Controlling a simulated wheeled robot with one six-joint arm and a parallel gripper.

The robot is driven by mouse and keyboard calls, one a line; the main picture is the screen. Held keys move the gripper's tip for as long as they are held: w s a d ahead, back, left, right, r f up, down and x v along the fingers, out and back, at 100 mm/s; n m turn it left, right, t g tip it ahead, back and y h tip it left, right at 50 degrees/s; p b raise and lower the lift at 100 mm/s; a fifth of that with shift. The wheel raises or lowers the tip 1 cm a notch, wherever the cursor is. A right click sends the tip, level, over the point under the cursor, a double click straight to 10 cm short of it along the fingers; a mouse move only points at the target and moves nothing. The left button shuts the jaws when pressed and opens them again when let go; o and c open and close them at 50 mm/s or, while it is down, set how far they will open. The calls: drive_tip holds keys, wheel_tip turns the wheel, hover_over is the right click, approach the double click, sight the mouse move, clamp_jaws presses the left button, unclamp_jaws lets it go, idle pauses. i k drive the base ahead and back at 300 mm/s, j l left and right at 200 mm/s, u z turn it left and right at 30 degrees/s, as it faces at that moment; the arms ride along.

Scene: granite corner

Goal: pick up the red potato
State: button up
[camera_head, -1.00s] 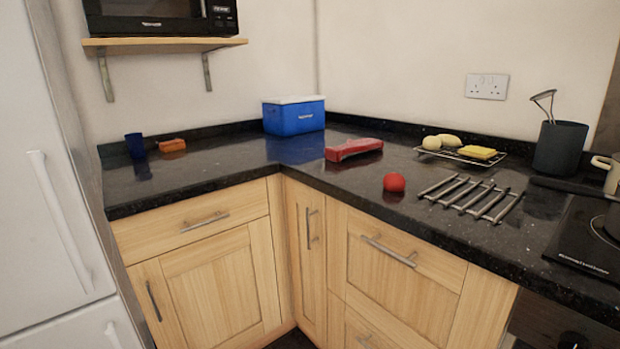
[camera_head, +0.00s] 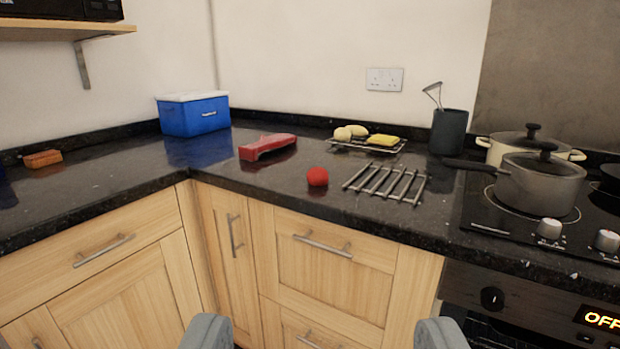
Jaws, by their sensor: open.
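The red potato (camera_head: 318,177) is a small round red thing on the black granite counter (camera_head: 250,183), near its front edge and just left of a metal rack. It stands clear of the things around it. My gripper (camera_head: 325,336) shows at the bottom of the view as two grey fingertips set wide apart. It is open and empty, in front of the wooden drawers and lower in the picture than the potato.
A metal slatted rack (camera_head: 385,183) lies right of the potato. A long red object (camera_head: 267,146) lies behind left, and a blue cool box (camera_head: 194,115) stands in the corner. A wire tray (camera_head: 367,144) holds food. A lidded saucepan (camera_head: 540,187) stands on the hob at right.

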sight(316, 176)
drive_tip(key=i+j+z, duration=0.15)
drive_tip(key=j, duration=0.55)
drive_tip(key=j+z, duration=0.2)
drive_tip(key=j, duration=0.5)
drive_tip(key=i+j+z, duration=0.1)
drive_tip(key=i+j, duration=0.2)
drive_tip(key=i+j+z, duration=0.15)
drive_tip(key=i+j, duration=0.15)
drive_tip(key=j, duration=0.2)
